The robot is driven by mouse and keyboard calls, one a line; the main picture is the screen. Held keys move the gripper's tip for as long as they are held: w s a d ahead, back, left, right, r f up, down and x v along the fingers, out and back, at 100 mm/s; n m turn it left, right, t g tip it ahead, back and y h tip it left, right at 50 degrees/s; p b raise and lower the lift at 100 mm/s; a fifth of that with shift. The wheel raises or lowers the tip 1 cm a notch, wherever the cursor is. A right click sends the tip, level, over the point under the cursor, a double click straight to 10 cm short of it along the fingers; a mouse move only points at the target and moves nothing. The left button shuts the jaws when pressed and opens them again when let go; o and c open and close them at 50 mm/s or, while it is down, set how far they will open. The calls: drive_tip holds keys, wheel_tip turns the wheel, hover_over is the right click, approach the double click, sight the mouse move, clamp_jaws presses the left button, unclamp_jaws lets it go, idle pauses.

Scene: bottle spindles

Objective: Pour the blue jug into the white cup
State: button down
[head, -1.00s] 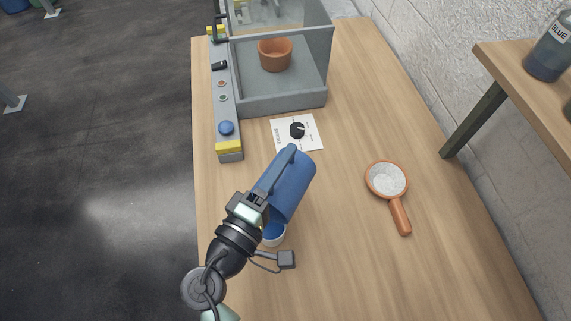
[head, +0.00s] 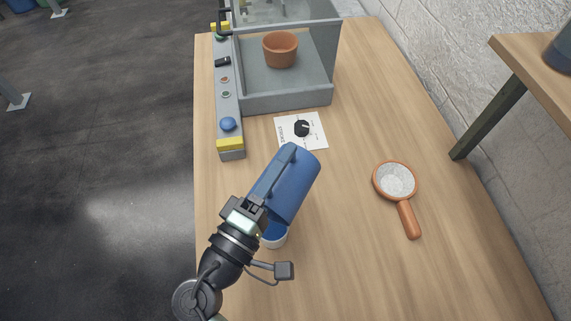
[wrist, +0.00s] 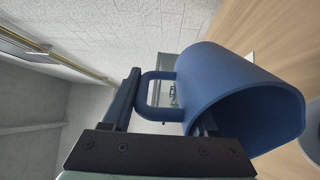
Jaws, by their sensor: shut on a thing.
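The blue jug (head: 292,187) is tipped over, its mouth end down toward the white cup (head: 272,240). My gripper (head: 250,204) is shut on the jug's handle and holds the jug above the table. The cup stands on the table under the jug's lower end, partly hidden by the jug and gripper. Blue shows inside the cup's rim. In the wrist view the jug (wrist: 225,85) lies on its side with its open mouth to the lower right. My gripper (wrist: 155,105) is around its handle there. No stream of liquid can be made out.
An orange-handled round sieve or pan (head: 396,181) lies to the right. A grey open box (head: 285,100) with a terracotta pot (head: 280,48) stands behind, beside a control strip (head: 229,110). A white dial card (head: 301,131) lies before it. A wooden shelf (head: 530,65) juts in at right.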

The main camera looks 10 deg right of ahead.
drive_tip(key=shift+s+a+r+t+h+b, duration=0.2)
drive_tip(key=shift+s+a+t+h+b, duration=0.2)
drive_tip(key=shift+b, duration=1.05)
drive_tip(key=shift+s+a+r+t+h+b, duration=0.15)
drive_tip(key=shift+s+a+t+h+b, duration=0.3)
drive_tip(key=shift+b, duration=0.95)
drive_tip(key=shift+d+y, duration=0.15)
drive_tip(key=shift+y, duration=0.1)
idle(0.4)
